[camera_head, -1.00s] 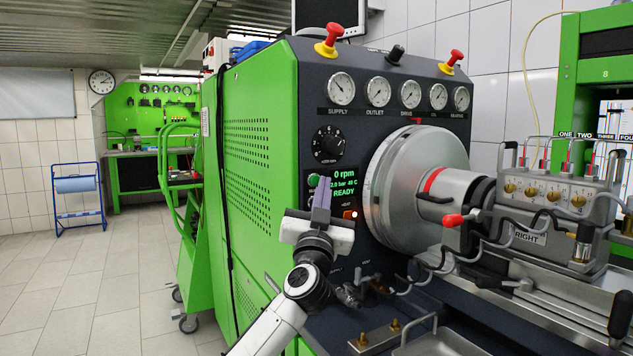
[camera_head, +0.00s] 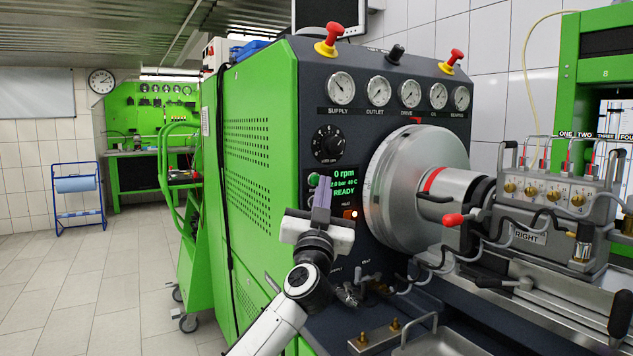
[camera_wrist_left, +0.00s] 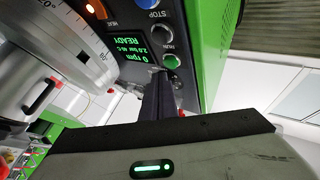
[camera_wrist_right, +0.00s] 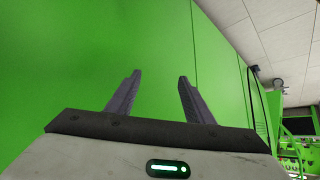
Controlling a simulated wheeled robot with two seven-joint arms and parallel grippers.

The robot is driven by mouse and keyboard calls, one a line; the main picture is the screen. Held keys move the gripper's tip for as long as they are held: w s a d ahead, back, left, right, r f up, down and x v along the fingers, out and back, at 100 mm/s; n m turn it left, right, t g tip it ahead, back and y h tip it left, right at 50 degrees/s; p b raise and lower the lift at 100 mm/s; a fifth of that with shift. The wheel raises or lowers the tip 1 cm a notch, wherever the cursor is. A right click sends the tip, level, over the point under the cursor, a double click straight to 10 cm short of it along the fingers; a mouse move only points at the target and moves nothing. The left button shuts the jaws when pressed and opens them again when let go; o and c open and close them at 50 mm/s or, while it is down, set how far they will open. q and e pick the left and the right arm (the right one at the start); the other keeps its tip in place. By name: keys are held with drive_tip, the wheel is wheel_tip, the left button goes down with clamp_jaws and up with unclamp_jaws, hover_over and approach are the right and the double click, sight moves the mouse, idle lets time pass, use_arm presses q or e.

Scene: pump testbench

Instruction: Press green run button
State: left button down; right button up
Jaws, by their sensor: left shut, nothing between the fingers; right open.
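The green run button (camera_head: 313,180) sits on the dark panel of the test bench, left of the display (camera_head: 343,183), which reads 0 rpm and READY. In the left wrist view the run button (camera_wrist_left: 171,61) shows just beyond the fingertips, beside the RUN label. My left gripper (camera_head: 322,183) is shut and empty, its tips in front of the panel close to the button; I cannot tell whether they touch it. It also shows in the left wrist view (camera_wrist_left: 159,76). My right gripper (camera_wrist_right: 160,76) is open and empty, facing a green surface, and is outside the head view.
A blue STOP button (camera_wrist_left: 153,3) and a lit orange HEAT light (camera_head: 350,214) are on the same panel. The large metal disc (camera_head: 400,190) stands out to the right of the display. Red knobs (camera_head: 330,40) top the bench. Open floor lies left.

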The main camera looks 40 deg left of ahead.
idle(0.6)
use_arm(q)
drive_tip(key=shift+w+a+p, duration=0.15)
drive_tip(key=shift+a+p, duration=0.25)
drive_tip(key=shift+p, duration=0.4)
